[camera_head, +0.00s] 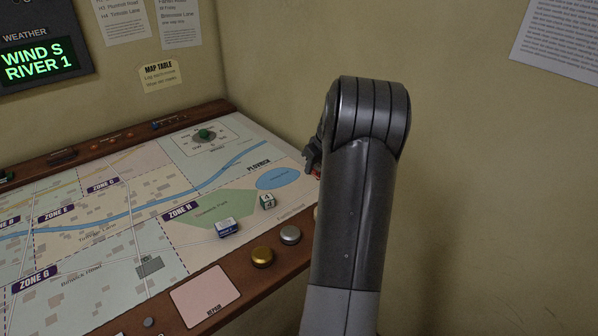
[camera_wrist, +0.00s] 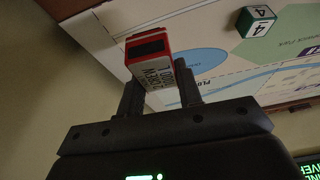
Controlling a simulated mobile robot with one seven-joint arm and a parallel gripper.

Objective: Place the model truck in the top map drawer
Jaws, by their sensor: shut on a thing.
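The model truck (camera_wrist: 150,55), red with a white lettered side and a dark window, is held between the two fingers of my gripper (camera_wrist: 160,82) in the wrist view. The gripper is shut on it, above the map surface near the blue lake. In the head view my gripper (camera_head: 311,158) shows only partly beside the map's right end, mostly hidden behind my arm. Only a small red bit of the truck (camera_head: 317,174) shows there. I see no map drawer in either view.
The map table (camera_head: 110,255) carries a white-and-green numbered block (camera_head: 268,201), a blue-and-white block (camera_head: 228,228) and a green piece (camera_head: 204,134). A gold knob (camera_head: 262,256) and a silver knob (camera_head: 290,235) sit on its wooden front edge. A wall stands close behind and right.

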